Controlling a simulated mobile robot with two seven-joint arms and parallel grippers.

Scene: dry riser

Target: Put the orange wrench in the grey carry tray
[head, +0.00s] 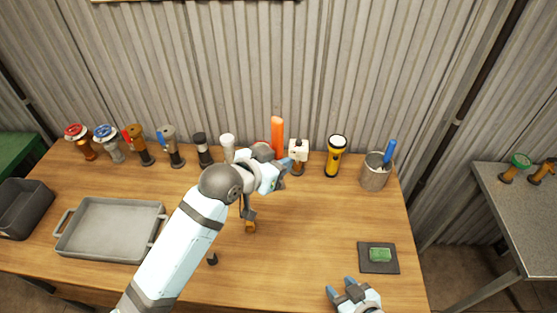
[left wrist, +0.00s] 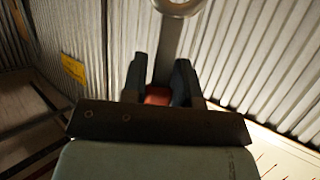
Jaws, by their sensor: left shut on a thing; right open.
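The orange wrench (head: 277,135) shows as an upright orange bar at the back of the bench, its lower part hidden behind my left gripper (head: 287,163). My left gripper is shut on it. In the left wrist view, a red-orange piece (left wrist: 158,95) sits between the dark fingers of my left gripper (left wrist: 160,75). The grey carry tray (head: 108,228) lies at the left of the bench, empty, with a handle at each end; my left arm passes close to its right end. My right gripper (head: 342,287) is open and empty at the front right.
A row of valves and fittings (head: 137,145) lines the back left. A yellow flashlight (head: 334,157) and a cup (head: 374,177) with a blue-handled tool stand at the back right. A dark bin (head: 22,208) is left of the tray.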

